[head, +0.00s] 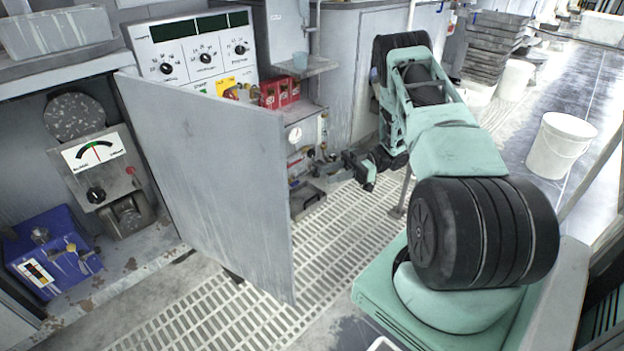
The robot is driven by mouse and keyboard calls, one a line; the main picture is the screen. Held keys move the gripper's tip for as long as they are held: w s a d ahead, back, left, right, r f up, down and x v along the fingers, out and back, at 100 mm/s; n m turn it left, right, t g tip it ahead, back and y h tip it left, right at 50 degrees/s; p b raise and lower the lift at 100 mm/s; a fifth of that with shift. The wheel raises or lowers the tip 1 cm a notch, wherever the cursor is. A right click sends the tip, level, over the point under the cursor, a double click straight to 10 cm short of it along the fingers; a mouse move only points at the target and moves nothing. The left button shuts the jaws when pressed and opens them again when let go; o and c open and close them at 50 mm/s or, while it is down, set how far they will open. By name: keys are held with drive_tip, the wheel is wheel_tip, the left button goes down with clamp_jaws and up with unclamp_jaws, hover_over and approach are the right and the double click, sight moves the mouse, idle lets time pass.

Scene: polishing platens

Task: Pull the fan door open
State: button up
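The fan door, as far as I can tell, is the flat grey panel (210,185) left of centre in the head view. It stands upright and swung out from the cabinet front, over the floor grating. Its hinge side and any handle are not clearly visible. My gripper (358,172) is to the right of the panel's free right edge, with a clear gap between them in the picture. Its two dark fingers look spread apart with nothing between them. It touches neither the panel nor the cabinet as far as I can see.
A gauge box (98,165) and a blue box (50,255) are left of the panel. A control panel (190,55) with knobs and red parts (278,92) are behind it. A white bucket (560,145) stands at right. The floor grating (335,235) is clear.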

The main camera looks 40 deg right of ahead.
drive_tip(key=shift+v, duration=1.5)
drive_tip(key=shift+s, duration=0.1)
